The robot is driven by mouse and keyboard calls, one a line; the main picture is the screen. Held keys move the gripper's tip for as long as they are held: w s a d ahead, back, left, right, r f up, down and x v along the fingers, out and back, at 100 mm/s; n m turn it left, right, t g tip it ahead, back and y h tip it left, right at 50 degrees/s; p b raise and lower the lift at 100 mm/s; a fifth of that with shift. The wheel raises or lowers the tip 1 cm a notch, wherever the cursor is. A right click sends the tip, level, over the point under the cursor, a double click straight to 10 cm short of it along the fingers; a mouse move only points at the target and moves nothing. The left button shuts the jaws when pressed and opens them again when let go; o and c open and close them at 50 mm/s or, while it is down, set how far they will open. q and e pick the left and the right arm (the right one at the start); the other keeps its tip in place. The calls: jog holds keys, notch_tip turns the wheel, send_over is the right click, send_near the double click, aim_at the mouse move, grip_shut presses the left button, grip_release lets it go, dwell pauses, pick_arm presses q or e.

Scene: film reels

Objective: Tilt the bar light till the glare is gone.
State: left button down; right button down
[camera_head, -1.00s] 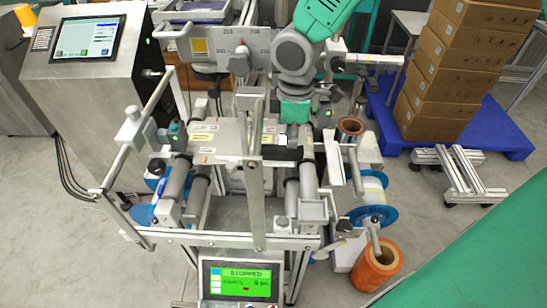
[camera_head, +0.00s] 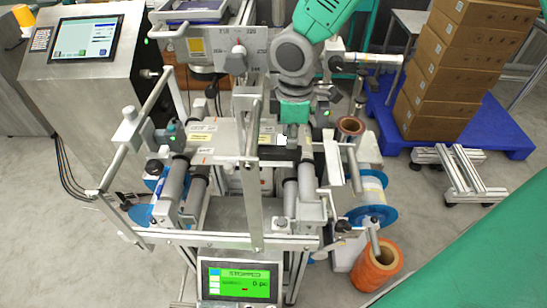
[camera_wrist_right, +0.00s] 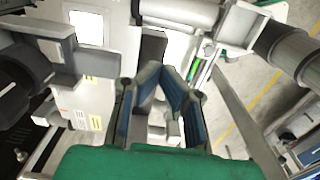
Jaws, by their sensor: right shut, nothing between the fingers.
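I cannot tell for sure which part of the machine is the bar light. My right gripper (camera_head: 293,130) points down over the machine's middle, below my green wrist, its fingers small and partly hidden in the head view. In the right wrist view its fingers (camera_wrist_right: 164,68) meet at their tips with nothing between them. A bright white patch, possibly glare, lies on the machine's flat plate (camera_head: 215,134) close to this gripper. A bright white patch also shows at upper left in the right wrist view (camera_wrist_right: 88,27). My left gripper is not in view.
An upright metal bar (camera_head: 252,190) and a cross rail (camera_head: 210,238) stand in front. A green-lit screen (camera_head: 240,283) is below them. An orange roll (camera_head: 376,265) and a blue reel (camera_head: 378,216) are at right. Stacked boxes (camera_head: 450,70) stand behind on a blue pallet (camera_head: 500,130).

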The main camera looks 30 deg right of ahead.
jog(key=shift+d+f, duration=0.2)
jog(key=shift+f, duration=0.05)
jog(key=shift+a+f, duration=0.15)
jog(key=shift+a, duration=0.25)
jog(key=shift+d+f+b, duration=0.3)
jog(key=shift+b, duration=0.05)
jog(key=shift+a+f, duration=0.15)
jog(key=shift+f, duration=0.1)
dwell(0.3)
jog(key=shift+f, duration=0.3)
